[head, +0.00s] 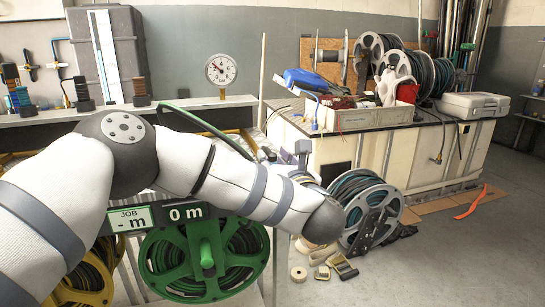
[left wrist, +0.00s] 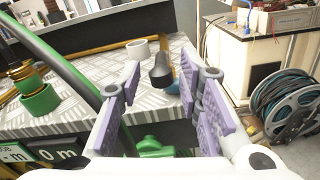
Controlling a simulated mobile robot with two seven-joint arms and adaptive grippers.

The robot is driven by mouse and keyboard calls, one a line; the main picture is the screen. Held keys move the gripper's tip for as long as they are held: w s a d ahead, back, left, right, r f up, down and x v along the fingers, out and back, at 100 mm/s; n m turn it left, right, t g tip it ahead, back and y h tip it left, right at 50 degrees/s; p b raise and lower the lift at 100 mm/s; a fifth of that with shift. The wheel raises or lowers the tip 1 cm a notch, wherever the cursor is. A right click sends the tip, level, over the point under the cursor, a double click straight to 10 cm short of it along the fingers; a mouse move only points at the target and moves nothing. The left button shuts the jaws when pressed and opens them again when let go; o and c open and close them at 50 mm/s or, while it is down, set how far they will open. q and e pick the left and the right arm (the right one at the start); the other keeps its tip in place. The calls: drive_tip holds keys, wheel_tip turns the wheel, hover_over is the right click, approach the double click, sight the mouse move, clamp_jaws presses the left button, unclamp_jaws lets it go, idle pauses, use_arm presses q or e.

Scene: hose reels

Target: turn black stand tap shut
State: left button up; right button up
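In the left wrist view, a short black part (left wrist: 160,72), which looks like the black stand tap, stands on the metal tread-plate top between my fingers. A small blue piece shows beside it. My left gripper (left wrist: 159,88) is open, its two purple-padded fingers apart on either side of the black part. I cannot tell whether either pad touches it. In the head view my left arm reaches across the front and hides most of the tap's surroundings and the gripper. My right gripper is not in view.
A green hose (left wrist: 66,68) curves close to the left finger. A white ring (left wrist: 138,50) and a green and brass fitting (left wrist: 40,98) are nearby. The green reel (head: 180,262) is under the arm, a grey reel (head: 374,212) to its right. Open floor is at far right.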

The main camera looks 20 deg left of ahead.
use_arm(q)
drive_tip(key=shift+x, duration=1.05)
clamp_jaws()
